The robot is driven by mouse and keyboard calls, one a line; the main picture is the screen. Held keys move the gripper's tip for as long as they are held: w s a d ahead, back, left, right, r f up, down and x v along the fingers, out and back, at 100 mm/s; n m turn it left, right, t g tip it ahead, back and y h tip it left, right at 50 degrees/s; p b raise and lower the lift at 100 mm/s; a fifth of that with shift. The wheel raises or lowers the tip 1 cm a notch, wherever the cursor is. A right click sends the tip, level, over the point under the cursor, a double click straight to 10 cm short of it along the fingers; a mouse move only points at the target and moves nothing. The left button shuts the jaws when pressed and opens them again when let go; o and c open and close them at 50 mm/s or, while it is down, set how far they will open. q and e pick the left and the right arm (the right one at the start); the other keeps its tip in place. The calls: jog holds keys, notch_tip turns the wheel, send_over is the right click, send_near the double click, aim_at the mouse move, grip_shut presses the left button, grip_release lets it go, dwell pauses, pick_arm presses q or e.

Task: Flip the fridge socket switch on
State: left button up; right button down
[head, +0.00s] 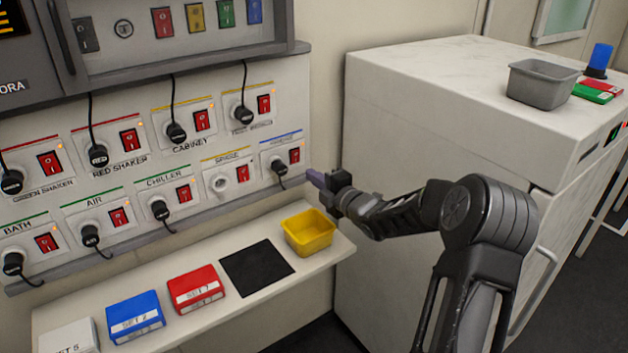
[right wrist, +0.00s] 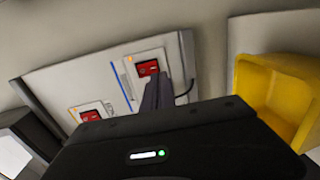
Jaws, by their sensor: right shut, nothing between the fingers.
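The bottom-right socket on the wall panel, under a blue line, has a small label that is hard to read; I take it as the fridge socket (head: 274,160). Its red rocker switch (head: 294,156) sits right of a black plug (head: 279,167). The switch also shows in the right wrist view (right wrist: 148,67), just beyond the fingertips. My right gripper (head: 314,179) is shut and empty, just right of and slightly below the switch. Its fingers (right wrist: 157,92) point at the panel; I cannot tell whether they touch it. My left gripper is not in view.
A yellow bin (head: 309,233) stands on the shelf below the gripper, beside a black mat (head: 256,268). A red box (head: 196,289) and a blue box (head: 135,317) lie farther left. A large white cabinet (head: 440,110) stands right of the panel. Other sockets fill the panel leftwards.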

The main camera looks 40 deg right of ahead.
jog(key=s+f+b, duration=0.1)
jog(key=s+b, duration=0.1)
jog(key=s, duration=0.6)
jog(key=shift+s+a+f, duration=0.1)
dwell(0.3)
